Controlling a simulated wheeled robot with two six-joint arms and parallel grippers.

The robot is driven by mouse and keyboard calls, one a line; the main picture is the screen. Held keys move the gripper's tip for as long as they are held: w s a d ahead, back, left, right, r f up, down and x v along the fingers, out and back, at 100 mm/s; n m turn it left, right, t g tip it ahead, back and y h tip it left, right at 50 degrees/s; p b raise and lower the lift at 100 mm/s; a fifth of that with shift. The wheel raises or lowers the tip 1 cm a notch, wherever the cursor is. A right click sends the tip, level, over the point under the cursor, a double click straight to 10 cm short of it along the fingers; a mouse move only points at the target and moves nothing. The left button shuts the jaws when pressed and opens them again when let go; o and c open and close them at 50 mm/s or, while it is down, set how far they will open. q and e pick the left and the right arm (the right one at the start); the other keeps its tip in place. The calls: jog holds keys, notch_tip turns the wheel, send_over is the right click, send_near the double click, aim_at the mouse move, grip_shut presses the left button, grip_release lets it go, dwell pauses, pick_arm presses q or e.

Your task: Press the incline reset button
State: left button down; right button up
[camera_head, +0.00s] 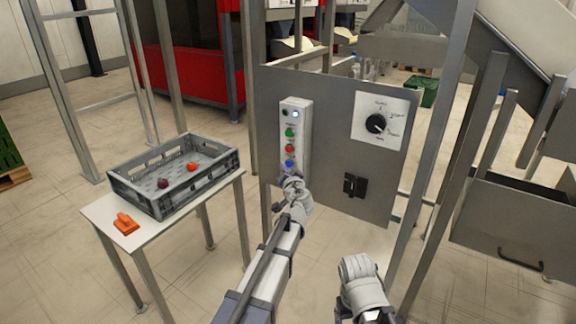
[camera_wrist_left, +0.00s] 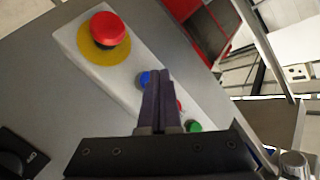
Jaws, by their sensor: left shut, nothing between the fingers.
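A light grey button box (camera_head: 303,135) is mounted on a grey panel. It carries a green button (camera_head: 290,132), a red button (camera_head: 289,148) and a blue button (camera_head: 290,162) in a column. I cannot read which is the incline reset. My left gripper (camera_head: 288,181) is shut and empty at the box's lower end, just below the blue button. In the left wrist view its fingertips (camera_wrist_left: 160,73) partly cover the blue button (camera_wrist_left: 145,78); contact cannot be told. A red mushroom button (camera_wrist_left: 107,29) on a yellow disc shows there. My right gripper (camera_head: 360,268) hangs low, its fingers unclear.
The panel (camera_head: 335,135) also holds a rotary dial (camera_head: 376,123) and a black latch (camera_head: 355,185). A grey crate (camera_head: 150,205) with two round items stands on a table at left, beside an orange tool (camera_head: 126,224). A metal drawer (camera_head: 515,225) is at right.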

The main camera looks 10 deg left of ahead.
pick_arm(q)
jog(key=shift+w+d, duration=0.1)
jog(key=shift+w, duration=0.2)
jog(key=shift+w+d, duration=0.15)
jog(key=shift+w, duration=0.25)
dwell(0.6)
jog(key=shift+s, duration=0.1)
dwell(0.3)
jog(key=shift+s+a, duration=0.25)
jog(key=shift+s, duration=0.45)
jog(key=s, duration=0.1)
jog(key=s+a, duration=0.1)
jog(key=s, duration=0.2)
jog(key=shift+s+a, duration=0.35)
dwell(0.5)
